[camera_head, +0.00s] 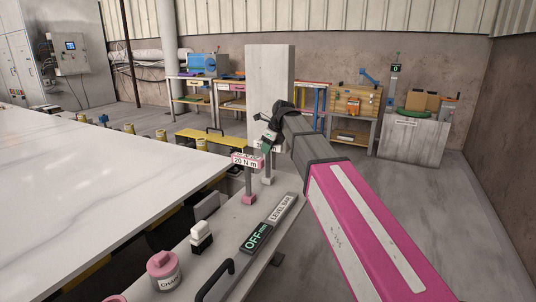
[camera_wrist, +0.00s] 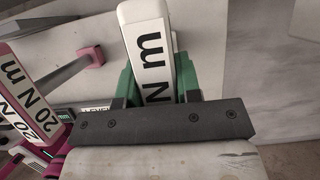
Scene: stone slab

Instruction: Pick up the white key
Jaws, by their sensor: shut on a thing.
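The white key, marked "N m", shows in the wrist view (camera_wrist: 150,38) between the green fingers of my gripper (camera_wrist: 158,88). My gripper is shut on its sides. In the head view my gripper (camera_head: 267,139) is at the far end of the narrow bench, and it hides most of the white key. A pink key marked "20 N m" (camera_head: 247,160) stands just left of my gripper; it also shows in the wrist view (camera_wrist: 28,92). I cannot tell whether the white key is clear of its support.
The grey bench (camera_head: 228,222) holds a level bar (camera_head: 283,207), an "OFF mm" display (camera_head: 257,238), a white block (camera_head: 201,238) and a pink jar (camera_head: 163,270). A large white slab (camera_head: 90,180) lies at left. A pale pillar (camera_head: 268,80) stands behind my gripper. The floor at right is clear.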

